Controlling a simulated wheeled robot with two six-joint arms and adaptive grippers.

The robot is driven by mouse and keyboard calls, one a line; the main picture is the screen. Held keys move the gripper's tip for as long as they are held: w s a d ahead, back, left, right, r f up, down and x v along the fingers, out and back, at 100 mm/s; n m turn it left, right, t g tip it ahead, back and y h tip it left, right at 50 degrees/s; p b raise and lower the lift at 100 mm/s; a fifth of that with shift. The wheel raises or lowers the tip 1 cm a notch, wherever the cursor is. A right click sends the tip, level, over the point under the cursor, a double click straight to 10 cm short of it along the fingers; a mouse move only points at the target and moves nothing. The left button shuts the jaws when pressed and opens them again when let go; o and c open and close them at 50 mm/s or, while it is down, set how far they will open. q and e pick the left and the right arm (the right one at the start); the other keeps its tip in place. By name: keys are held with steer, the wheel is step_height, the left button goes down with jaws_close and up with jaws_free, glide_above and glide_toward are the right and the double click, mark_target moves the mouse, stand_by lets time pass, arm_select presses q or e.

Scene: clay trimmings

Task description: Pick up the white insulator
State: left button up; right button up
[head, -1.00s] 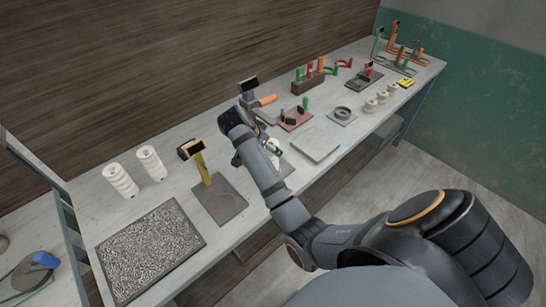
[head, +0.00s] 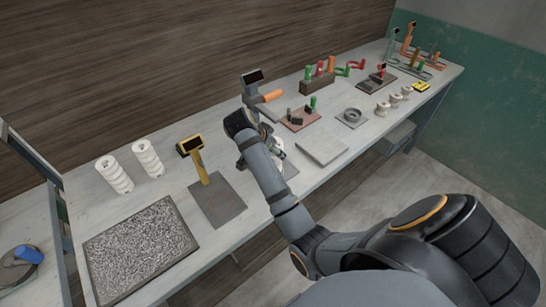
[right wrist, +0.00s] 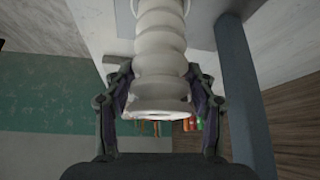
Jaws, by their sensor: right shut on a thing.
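The white insulator (right wrist: 160,62), a ribbed white cylinder, stands between the two fingers of my right gripper (right wrist: 160,100) in the right wrist view. The fingers press on it from both sides near its lower end in the picture. Its other end runs out of the top of that view. I cannot tell whether the insulator touches anything below. My left gripper is not in view.
Two tall white ribbed insulators (head: 148,158) stand at the left of the bench. A yellow stand with a display (head: 199,166) and a speckled tray (head: 140,250) are near. A pale square plate (head: 322,152) lies right of my wrist. Several small white insulators (head: 383,109) stand further right.

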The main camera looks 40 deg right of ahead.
steer(key=shift+d+f, duration=0.1)
steer(key=shift+f, duration=0.05)
steer(key=shift+c, duration=1.1)
jaws_close()
